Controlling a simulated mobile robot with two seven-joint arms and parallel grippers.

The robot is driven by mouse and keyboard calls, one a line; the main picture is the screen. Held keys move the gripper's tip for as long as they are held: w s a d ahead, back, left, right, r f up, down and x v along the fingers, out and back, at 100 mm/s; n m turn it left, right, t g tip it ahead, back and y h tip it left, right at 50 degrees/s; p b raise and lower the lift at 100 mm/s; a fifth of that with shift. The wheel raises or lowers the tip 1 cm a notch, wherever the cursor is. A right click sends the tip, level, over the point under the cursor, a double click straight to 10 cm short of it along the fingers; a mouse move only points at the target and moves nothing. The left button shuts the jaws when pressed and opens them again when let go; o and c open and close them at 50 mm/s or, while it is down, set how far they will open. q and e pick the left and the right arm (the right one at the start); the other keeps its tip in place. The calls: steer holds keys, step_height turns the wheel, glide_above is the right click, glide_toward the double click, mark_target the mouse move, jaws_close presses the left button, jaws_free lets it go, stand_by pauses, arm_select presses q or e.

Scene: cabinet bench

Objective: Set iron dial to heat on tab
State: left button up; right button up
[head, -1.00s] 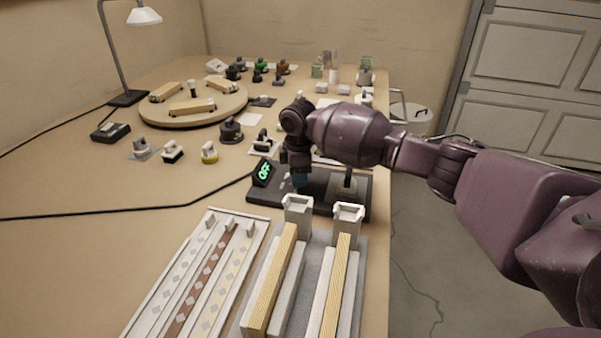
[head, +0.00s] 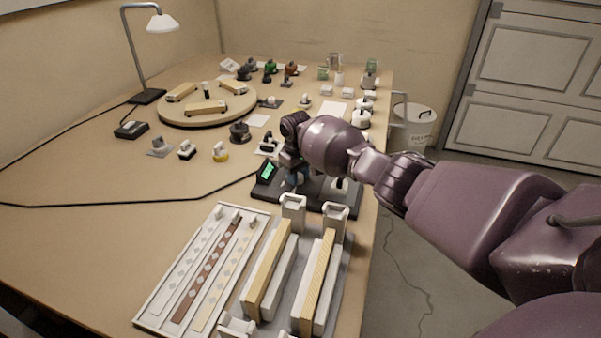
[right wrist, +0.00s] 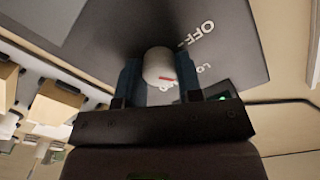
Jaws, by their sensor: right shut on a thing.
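The iron dial (right wrist: 157,62) is a pale round knob with a red mark, on a dark panel (right wrist: 110,25) lettered "OFF" and "LO". Another label is partly hidden. My right gripper (right wrist: 158,78) is shut on the dial, a blue finger on each side. In the head view my right gripper (head: 292,180) reaches down onto the dark base (head: 320,203) and hides the dial. The small display (head: 266,172) on the base glows green; its text is too small to read surely. My left gripper is not in view.
Pale holders with wooden strips (head: 268,270) stand in front of the base, beside a patterned tray (head: 200,275). A round board (head: 205,117), a lamp (head: 160,24) and several small knobs lie behind. A black cable crosses the left bench, which is mostly clear.

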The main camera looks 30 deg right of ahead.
steer(key=m+p, duration=0.1)
steer(key=m, duration=0.2)
steer(key=shift+r, duration=0.15)
steer(key=m, duration=0.3)
steer(key=shift+m+p, duration=0.3)
steer(key=shift+p, duration=0.05)
steer(key=m, duration=0.5)
steer(key=shift+p, duration=0.3)
steer(key=m, duration=0.6)
steer(key=shift+d+m, duration=0.1)
steer(key=shift+m, duration=0.3)
steer(key=m, duration=0.5)
steer(key=shift+s+m, duration=0.1)
steer(key=shift+m, duration=0.3)
steer(key=shift+d+f, duration=0.1)
steer(key=shift+f, duration=0.1)
steer(key=o, duration=0.9)
